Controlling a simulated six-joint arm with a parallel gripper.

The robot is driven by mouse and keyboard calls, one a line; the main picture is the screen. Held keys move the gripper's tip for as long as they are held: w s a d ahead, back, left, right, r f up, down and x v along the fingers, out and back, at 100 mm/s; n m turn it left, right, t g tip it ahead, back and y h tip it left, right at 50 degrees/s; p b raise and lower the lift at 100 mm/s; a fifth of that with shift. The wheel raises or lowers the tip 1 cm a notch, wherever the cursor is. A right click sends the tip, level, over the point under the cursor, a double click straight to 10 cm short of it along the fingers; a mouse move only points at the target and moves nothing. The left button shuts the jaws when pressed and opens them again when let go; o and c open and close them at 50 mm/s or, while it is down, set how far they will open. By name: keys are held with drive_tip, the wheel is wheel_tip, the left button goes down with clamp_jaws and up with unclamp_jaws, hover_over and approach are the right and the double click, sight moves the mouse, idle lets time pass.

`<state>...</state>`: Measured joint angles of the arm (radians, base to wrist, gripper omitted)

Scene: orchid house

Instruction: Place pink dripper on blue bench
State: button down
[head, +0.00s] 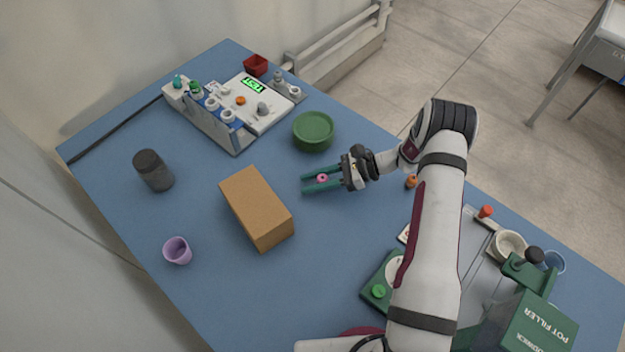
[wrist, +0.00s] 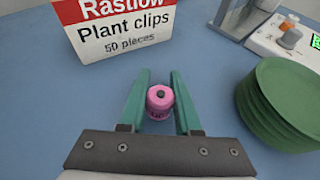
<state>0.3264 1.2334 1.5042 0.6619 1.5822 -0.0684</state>
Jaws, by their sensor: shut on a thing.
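The pink dripper (head: 322,178) is a small pink piece between the green fingers of my gripper (head: 305,185), over the middle of the blue bench (head: 220,290). In the wrist view the pink dripper (wrist: 160,101) stands upright with a dark spot on its top. The fingers of my gripper (wrist: 161,75) are shut on it. I cannot tell whether its base touches the bench or is slightly above it.
A cardboard plant clips box (head: 252,205) stands left of my gripper. Green saucers (head: 313,130) are stacked behind it. A dark canister (head: 152,170), a purple cup (head: 177,250), a white device (head: 240,105) and a pot filler (head: 535,325) also stand here. The bench's front left is clear.

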drive_tip(key=shift+f, duration=0.15)
drive_tip(key=c, duration=0.6)
unclamp_jaws()
